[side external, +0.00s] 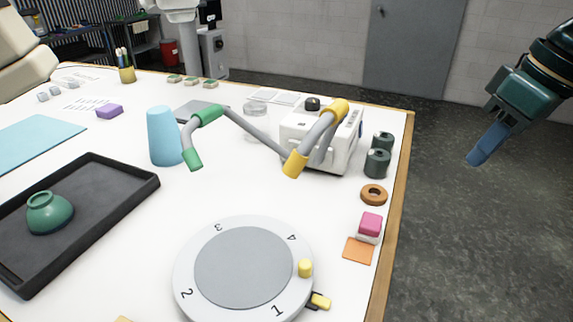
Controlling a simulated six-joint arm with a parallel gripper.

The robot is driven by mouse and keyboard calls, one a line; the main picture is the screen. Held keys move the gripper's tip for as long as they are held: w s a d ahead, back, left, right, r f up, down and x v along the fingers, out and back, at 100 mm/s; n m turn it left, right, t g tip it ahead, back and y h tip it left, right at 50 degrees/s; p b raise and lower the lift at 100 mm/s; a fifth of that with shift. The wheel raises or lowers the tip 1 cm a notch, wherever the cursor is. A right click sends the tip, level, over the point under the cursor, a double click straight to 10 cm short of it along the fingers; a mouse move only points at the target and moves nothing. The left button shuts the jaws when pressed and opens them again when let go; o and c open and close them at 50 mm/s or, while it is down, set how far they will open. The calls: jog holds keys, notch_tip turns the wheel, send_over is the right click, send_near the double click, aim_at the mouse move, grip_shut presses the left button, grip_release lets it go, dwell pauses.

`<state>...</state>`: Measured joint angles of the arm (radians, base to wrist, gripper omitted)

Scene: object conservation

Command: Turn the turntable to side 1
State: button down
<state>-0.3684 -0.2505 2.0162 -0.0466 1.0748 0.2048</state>
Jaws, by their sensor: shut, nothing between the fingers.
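The turntable (186,262) is a white disc with a grey centre, at the bottom middle of the table. Its rim carries the numbers 1 to 4: 1 is at the front, 2 at the left, 3 at the back left and 4 at the back right. A yellow knob (305,268) stands on the right part of the rim, between 4 and 1. A small yellow-tipped black piece (320,301) sits beside the disc at the lower right, near the 1. My gripper (478,158), with blue fingers, is shut and empty at the upper right, beyond the table's right edge and apart from the turntable.
A pink block (370,224), an orange square (358,250) and a brown ring (374,194) lie right of the turntable.

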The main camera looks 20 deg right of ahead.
jog(key=shift+s+d, duration=0.15)
jog(key=shift+d, duration=0.05)
jog(key=c, duration=2)
grip_release()
jog(key=o, duration=0.7)
jog(key=shift+w+a+f, duration=0.1)
jog(key=shift+w+a, duration=0.1)
jog(key=shift+a, duration=0.15)
jog(key=shift+c, duration=0.2)
jog(key=shift+o, duration=0.2)
jog(key=w+a+f+n+y, duration=0.1)
jog(key=a+n, duration=0.3)
jog(key=a, duration=0.4)
jog(key=shift+w+f+n, duration=0.4)
jog(key=shift+w+f, duration=0.2)
jog(key=shift+w, duration=0.1)
jog(key=n+y, duration=0.2)
jog(key=n, duration=0.3)
send_near(306, 264)
notch_tip(306, 264, up, 5)
jog(key=d, duration=0.1)
jog(key=shift+s+g, duration=0.25)
jog(key=shift+g, duration=0.05)
jog(key=shift+m+h, duration=0.3)
jog(key=x, duration=1.3)
jog(key=shift+w+f, duration=0.1)
jog(key=shift+f, duration=0.25)
